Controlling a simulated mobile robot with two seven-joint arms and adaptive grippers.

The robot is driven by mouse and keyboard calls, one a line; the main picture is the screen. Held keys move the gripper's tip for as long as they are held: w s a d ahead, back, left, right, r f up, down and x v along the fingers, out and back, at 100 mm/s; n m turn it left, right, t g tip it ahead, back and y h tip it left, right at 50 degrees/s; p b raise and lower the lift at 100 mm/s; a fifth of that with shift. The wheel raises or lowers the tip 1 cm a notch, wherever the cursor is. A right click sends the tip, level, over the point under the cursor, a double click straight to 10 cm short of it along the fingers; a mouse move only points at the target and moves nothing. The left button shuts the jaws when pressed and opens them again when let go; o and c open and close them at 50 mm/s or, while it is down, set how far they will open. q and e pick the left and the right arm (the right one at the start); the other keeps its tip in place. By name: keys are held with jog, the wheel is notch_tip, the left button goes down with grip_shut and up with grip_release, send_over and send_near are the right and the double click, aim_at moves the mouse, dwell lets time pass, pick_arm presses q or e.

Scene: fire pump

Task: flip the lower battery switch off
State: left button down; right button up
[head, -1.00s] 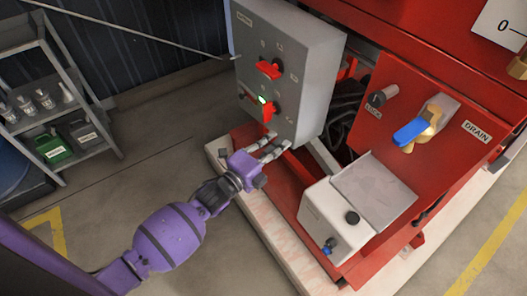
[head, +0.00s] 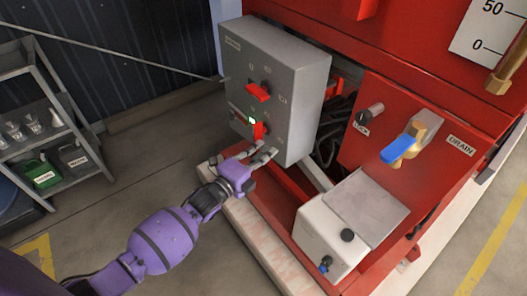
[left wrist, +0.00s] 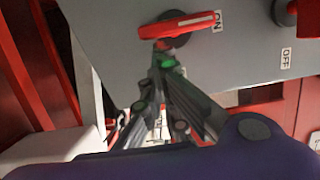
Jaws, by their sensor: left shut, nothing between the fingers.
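The grey switch box (head: 290,85) carries two red rotary switches on its front face. The upper battery switch (head: 258,93) sits above the lower battery switch (head: 259,130), with a small green light (head: 252,120) close to the lower one. My left gripper (head: 264,154) is shut and empty, just below the lower switch. In the left wrist view its fingertips (left wrist: 160,66) lie just below a red handle (left wrist: 178,24) that points towards an ON label (left wrist: 217,21). Whether they touch it I cannot tell. My right gripper is not in view.
Right of the box are the red pump housing with a blue-handled drain valve (head: 400,148) and a white unit (head: 330,238). A shelf (head: 75,120) with bottles and cans stands at the left. An OFF label (left wrist: 286,58) shows in the left wrist view. Floor between is clear.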

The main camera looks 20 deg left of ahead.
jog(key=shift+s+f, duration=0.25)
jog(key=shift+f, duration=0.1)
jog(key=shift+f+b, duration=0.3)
jog(key=shift+b, duration=0.25)
